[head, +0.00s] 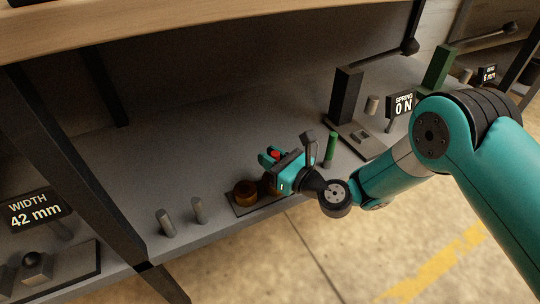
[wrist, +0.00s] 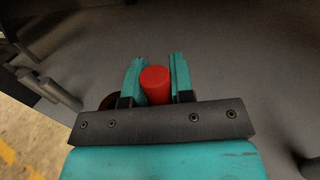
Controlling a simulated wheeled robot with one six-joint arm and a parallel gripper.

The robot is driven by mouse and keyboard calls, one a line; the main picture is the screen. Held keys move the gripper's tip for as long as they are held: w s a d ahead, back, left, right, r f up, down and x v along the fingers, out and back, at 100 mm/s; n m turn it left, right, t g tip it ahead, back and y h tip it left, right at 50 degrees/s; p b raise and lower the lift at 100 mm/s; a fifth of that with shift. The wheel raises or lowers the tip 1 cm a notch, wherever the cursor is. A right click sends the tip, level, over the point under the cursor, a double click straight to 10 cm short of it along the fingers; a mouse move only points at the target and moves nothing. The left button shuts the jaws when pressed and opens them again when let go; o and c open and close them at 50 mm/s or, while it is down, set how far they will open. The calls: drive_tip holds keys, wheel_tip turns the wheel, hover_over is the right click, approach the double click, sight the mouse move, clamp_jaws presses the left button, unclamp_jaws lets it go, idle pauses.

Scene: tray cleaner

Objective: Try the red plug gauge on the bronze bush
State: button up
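The red plug gauge (wrist: 155,84) stands between the two teal fingers of my gripper (wrist: 156,78) in the wrist view, with both fingers against its sides. In the head view my gripper (head: 271,157) hangs over the shelf, and only a bit of the red gauge (head: 276,154) shows. A bronze-brown bush (head: 245,189) sits on a dark plate below and left of my gripper. A second brownish piece beside it is mostly hidden by my gripper. The gauge appears clear of the bush.
A green cylinder (head: 331,149) stands right of my gripper. Two grey pegs (head: 166,223) stand left of the plate. A black press (head: 346,97) with a "SPRING 0 N" sign (head: 402,104) is at the back right. A dark post (head: 85,165) rises at left. The shelf behind is clear.

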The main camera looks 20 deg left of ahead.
drive_tip(key=o, duration=0.5)
drive_tip(key=shift+d, duration=0.1)
drive_tip(key=v, duration=0.3)
drive_tip(key=shift+f, duration=0.25)
drive_tip(key=b, duration=0.4)
drive_tip(key=shift+d+f, duration=0.15)
drive_tip(key=shift+d, duration=0.2)
drive_tip(key=b+v, duration=0.2)
drive_tip(key=b, duration=0.4)
drive_tip(key=shift+s+d, duration=0.1)
drive_tip(key=shift+s, duration=0.05)
drive_tip(key=b+v, duration=1.1)
drive_tip(key=b, duration=0.1)
drive_tip(key=shift+r+b, duration=0.4)
drive_tip(key=shift+r, duration=0.05)
